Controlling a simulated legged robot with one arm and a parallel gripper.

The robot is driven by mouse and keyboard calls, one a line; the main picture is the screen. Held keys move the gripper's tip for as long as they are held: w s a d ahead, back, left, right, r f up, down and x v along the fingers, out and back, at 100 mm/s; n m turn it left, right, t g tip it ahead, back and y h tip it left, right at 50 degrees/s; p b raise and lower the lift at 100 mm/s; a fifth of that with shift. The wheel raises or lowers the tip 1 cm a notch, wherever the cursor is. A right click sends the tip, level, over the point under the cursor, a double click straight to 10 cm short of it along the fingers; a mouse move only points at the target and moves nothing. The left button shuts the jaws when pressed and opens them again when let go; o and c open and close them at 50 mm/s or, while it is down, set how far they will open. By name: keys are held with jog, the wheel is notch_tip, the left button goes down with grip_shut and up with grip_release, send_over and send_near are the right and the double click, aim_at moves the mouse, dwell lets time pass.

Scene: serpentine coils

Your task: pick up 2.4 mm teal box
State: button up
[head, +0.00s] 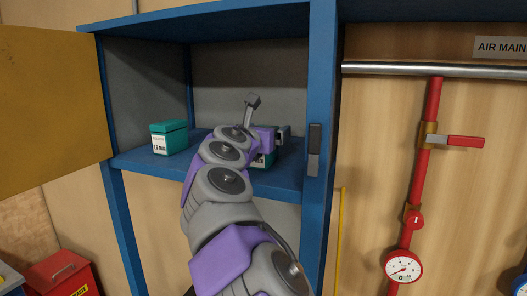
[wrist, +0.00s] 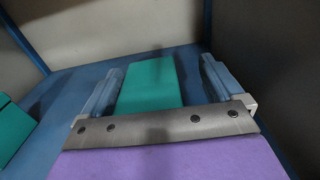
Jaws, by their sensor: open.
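Two teal boxes sit on a blue cabinet shelf. One teal box (head: 169,138), with a white label, stands at the left in the head view. It shows in part at the left edge of the wrist view (wrist: 12,128). The other teal box (wrist: 150,82) lies between the two fingers of my gripper (wrist: 161,72). The fingers are open, one on each side of it, with a visible gap. In the head view my arm hides most of this second box (head: 262,161). I cannot read which label marks 2.4 mm.
The blue shelf (head: 140,160) has side posts and a grey back wall. A blue post (head: 320,200) with a latch stands right of my arm. The yellow door (head: 50,110) is open at the left. A red pipe with a gauge (head: 403,266) is farther right.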

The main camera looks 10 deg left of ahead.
jog(key=shift+s+a, duration=0.25)
jog(key=shift+a, duration=0.25)
jog(key=shift+c, duration=0.2)
jog(key=shift+w+a+f, duration=0.15)
jog(key=shift+a+f, duration=0.05)
jog(key=shift+a, duration=0.85)
jog(key=c, duration=0.4)
jog(key=shift+d, duration=0.3)
jog(key=c, duration=0.4)
jog(key=shift+d+r, duration=0.2)
jog(key=shift+d, duration=0.6)
jog(key=c, duration=0.4)
jog(key=shift+a, duration=0.1)
